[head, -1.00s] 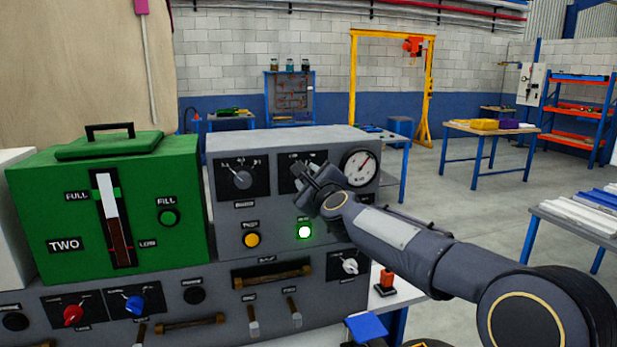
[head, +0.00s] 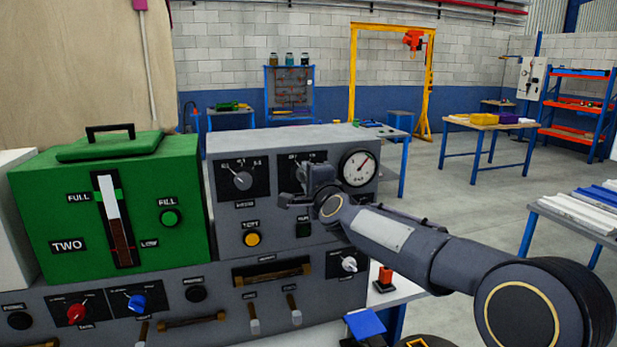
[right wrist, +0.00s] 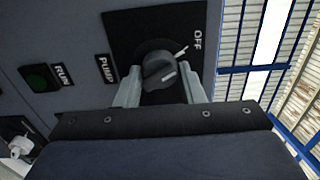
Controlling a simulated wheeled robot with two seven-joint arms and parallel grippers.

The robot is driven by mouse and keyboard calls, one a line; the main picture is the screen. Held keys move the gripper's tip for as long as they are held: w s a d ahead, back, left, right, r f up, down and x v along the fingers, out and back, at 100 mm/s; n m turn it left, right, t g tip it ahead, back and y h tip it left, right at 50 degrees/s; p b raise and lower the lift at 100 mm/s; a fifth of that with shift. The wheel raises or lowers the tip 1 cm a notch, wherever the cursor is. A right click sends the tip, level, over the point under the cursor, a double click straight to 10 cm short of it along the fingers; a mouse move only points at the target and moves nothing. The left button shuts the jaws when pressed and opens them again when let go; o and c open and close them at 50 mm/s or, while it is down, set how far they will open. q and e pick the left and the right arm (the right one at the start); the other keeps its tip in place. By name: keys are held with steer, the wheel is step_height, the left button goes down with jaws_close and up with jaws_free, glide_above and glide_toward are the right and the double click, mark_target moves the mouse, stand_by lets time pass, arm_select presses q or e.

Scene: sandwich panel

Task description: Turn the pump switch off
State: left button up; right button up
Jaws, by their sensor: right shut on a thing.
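The pump switch (right wrist: 160,72) is a dark round knob with a white mark, on a black plate between the words PUMP and OFF in the right wrist view. A white tick shows near OFF. My right gripper (right wrist: 158,88) is shut on the knob, one pale finger on each side. In the head view the right gripper (head: 308,180) covers most of the pump switch's plate, left of the round gauge (head: 358,167). The RUN lamp (right wrist: 38,78) is dark green and unlit. My left gripper is out of view.
A similar selector knob (head: 242,181) is left of my right gripper, with a yellow button (head: 251,239) below it. A green tank box (head: 50,205) stands at the left. Red (head: 76,313) and blue (head: 136,302) knobs are on the lower panel. The floor beyond is open.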

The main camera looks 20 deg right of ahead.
stand_by(0.4)
steer(key=o, duration=1)
steer(key=s, duration=0.8)
steer(key=shift+b, duration=0.4)
steer(key=shift+d, duration=0.1)
steer(key=s+f+n+g+y, duration=0.1)
steer(key=s+f+n+g, duration=0.3)
steer(key=s+f, duration=0.4)
steer(key=s+f+n+g+y, duration=0.1)
steer(key=s+f+n+g, duration=0.3)
steer(key=s+f, duration=0.5)
steer(key=s+f+n+g+y, duration=0.1)
steer(key=s+f+n+g, duration=0.3)
steer(key=s, duration=1.6)
steer(key=shift+s+f+n, duration=0.15)
steer(key=shift+f+n, duration=0.9)
steer(key=shift+f, duration=0.05)
steer(key=shift+s+f+n, duration=0.15)
steer(key=shift+f+n, duration=0.9)
steer(key=shift+f, duration=0.05)
